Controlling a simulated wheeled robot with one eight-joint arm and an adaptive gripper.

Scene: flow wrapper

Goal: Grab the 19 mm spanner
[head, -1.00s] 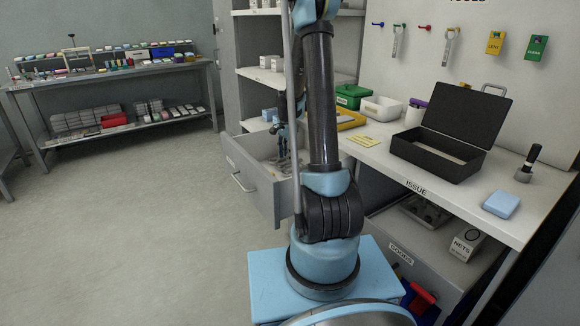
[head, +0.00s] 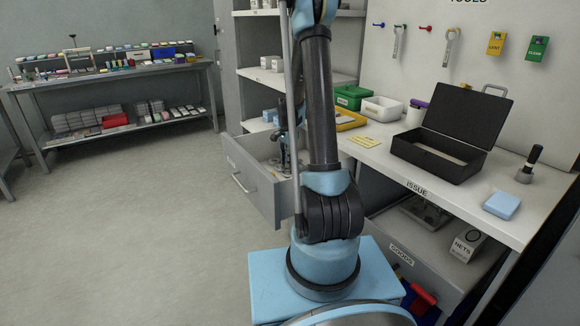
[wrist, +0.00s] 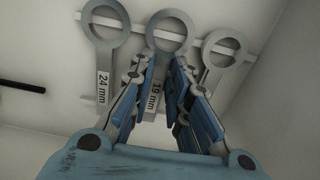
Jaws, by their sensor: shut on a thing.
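The 19 mm spanner (wrist: 167,49) is the middle one of three grey ring-ended spanners in the wrist view, its size label partly showing between my fingers. My gripper (wrist: 160,64) is shut on its shaft, just below the ring. The 24 mm spanner (wrist: 104,62) is to the left, apart from my fingers. A third spanner (wrist: 218,62) is to the right; its lower part is hidden behind my right finger, and I see no label. In the head view my gripper (head: 285,158) is down in the open drawer (head: 257,192), partly hidden by my arm.
The drawer walls stand close around my gripper. To the right, the issue counter (head: 405,192) holds an open black case (head: 435,163), a green box (head: 351,96), a white bin (head: 382,110) and a blue block (head: 502,205). Open floor lies to the left.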

